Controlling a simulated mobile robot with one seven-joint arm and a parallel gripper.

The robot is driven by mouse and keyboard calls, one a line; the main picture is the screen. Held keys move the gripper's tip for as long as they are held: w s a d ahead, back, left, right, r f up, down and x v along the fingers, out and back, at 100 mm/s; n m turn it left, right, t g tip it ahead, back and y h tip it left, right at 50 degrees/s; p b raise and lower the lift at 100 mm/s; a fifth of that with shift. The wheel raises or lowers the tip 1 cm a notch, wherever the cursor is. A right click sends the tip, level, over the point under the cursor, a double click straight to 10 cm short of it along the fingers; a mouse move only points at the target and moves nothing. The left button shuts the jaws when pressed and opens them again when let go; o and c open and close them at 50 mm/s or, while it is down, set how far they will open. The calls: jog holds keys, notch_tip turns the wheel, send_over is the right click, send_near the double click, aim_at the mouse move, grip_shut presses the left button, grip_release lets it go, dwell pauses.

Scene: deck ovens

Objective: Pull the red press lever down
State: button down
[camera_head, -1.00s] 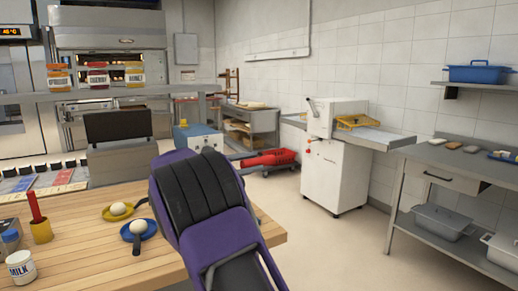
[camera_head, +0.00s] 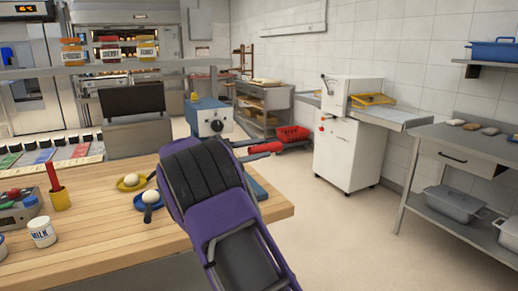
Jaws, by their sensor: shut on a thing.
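The red press lever (camera_head: 267,147) shows as a short red bar just right of my wrist, lying nearly level and pointing right. The press has a blue box-shaped head (camera_head: 208,118) with a dark round knob, standing behind my arm at the right end of the wooden table. Part of its blue base (camera_head: 257,187) shows right of my arm. My gripper (camera_head: 240,148) is at the lever, shut on it. My purple and black wrist hides most of the fingers, the lever's inner end and the middle of the press.
The wooden table (camera_head: 110,225) holds a yellow dish (camera_head: 131,184) and a blue dish (camera_head: 148,201) with eggs, and a milk mug (camera_head: 42,232). A red crate (camera_head: 293,135) stands on the floor behind the lever. A white machine (camera_head: 346,150) is to the right, with clear floor before it.

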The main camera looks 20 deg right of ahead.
jog(key=c, duration=0.5)
grip_release()
jog(key=shift+w+a+f+y, duration=0.1)
jog(key=shift+f+y, duration=0.05)
jog(key=shift+f, duration=0.3)
jog(key=shift+w+a+f+y, duration=0.1)
jog(key=shift+f+y, duration=0.05)
jog(key=shift+f, duration=0.3)
jog(key=s+a, duration=0.1)
jog(key=a, duration=0.4)
jog(key=s+a+p, duration=0.1)
jog(key=a, duration=0.5)
jog(key=s+a+r+p, duration=0.1)
jog(key=a, duration=0.4)
jog(key=shift+s+a, duration=0.2)
jog(key=shift+a, duration=0.15)
jog(key=shift+r, duration=0.1)
